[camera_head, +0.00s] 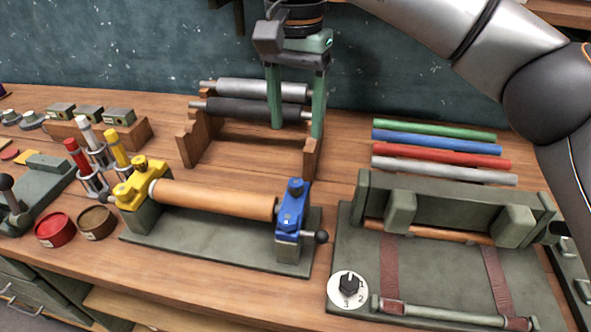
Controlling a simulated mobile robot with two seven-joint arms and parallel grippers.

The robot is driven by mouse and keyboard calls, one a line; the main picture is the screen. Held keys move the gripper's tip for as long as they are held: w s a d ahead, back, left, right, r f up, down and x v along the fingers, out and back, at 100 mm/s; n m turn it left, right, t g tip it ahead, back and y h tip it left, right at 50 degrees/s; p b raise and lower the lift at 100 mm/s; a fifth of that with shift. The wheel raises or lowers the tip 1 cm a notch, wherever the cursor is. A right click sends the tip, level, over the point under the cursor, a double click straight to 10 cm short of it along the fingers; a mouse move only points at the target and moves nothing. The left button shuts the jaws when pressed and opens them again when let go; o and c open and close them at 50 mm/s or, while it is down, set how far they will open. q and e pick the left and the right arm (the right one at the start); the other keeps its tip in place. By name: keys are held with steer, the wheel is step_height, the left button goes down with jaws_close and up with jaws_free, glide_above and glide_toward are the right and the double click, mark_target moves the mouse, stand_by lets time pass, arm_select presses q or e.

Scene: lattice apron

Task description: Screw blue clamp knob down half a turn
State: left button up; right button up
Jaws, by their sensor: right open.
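The blue clamp (289,225) stands at the right end of a dark green base plate (215,243). Its blue knob (296,188) is on top, and a dark ball-ended lever (320,237) sticks out to its right. An orange-brown roller (215,199) runs from the blue clamp to a yellow clamp (142,183) at the left end. My right gripper (297,130) points down with its green fingers spread apart and nothing between them. It shows above the blue knob in the picture, clear of it, in front of the roller rack. My left gripper is out of view.
A wooden rack (190,150) with a grey and a black roller stands behind. Green, blue, red and grey tubes (440,147) lie at the back right. A green fixture with a dial (348,288) sits at the right. Colored syringes (80,157) and small tins (56,231) are left.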

mark_target(295, 182)
step_height(295, 182, down, 12)
steer(key=shift+r, duration=0.1)
stand_by(0.4)
jaws_close()
stand_by(0.3)
